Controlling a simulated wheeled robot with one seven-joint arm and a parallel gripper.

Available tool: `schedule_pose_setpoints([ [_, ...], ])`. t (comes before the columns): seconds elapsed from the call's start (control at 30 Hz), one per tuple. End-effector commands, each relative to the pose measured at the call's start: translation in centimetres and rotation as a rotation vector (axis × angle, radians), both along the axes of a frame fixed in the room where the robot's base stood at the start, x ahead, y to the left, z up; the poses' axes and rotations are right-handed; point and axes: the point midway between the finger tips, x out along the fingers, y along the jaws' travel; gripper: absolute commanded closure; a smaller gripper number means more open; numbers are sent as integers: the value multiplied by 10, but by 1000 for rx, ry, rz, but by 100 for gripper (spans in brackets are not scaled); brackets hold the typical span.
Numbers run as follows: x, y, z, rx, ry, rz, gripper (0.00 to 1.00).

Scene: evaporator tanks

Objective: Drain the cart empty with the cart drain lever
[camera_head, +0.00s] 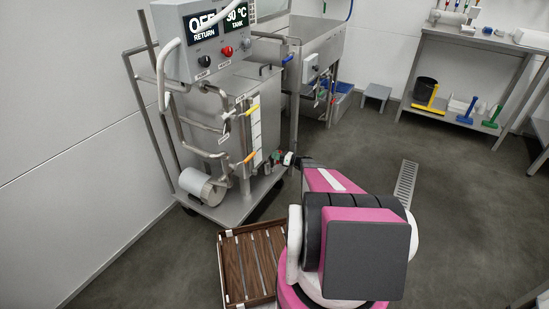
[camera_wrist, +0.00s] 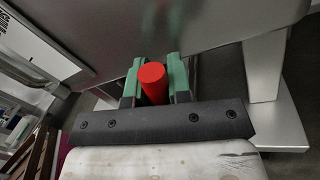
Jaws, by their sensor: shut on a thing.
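The steel cart (camera_head: 228,110) stands on the left in the head view, with a boxy tank, pipes and a control box (camera_head: 212,40) on top. The box displays read OFF for RETURN and 30 °C for TANK. My gripper (camera_head: 282,156) is low at the cart's right side, small in the head view. In the wrist view my gripper (camera_wrist: 155,72) has its green fingers shut on a red cylindrical grip, which looks like the cart drain lever (camera_wrist: 152,85). The lever's far end and the drain outlet are hidden. I cannot tell the liquid level.
A brown slatted crate (camera_head: 250,262) lies on the floor in front of the cart. A floor drain grate (camera_head: 405,184) is to the right. A steel sink unit (camera_head: 315,50) stands behind the cart. A shelf rack (camera_head: 470,80) is at the back right. The floor between is clear.

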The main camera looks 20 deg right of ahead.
Motion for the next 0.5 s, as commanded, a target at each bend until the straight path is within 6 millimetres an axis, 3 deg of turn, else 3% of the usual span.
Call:
schedule_pose_setpoints([
  [0.5, 29, -29, -27, 349, 345, -1, 100],
])
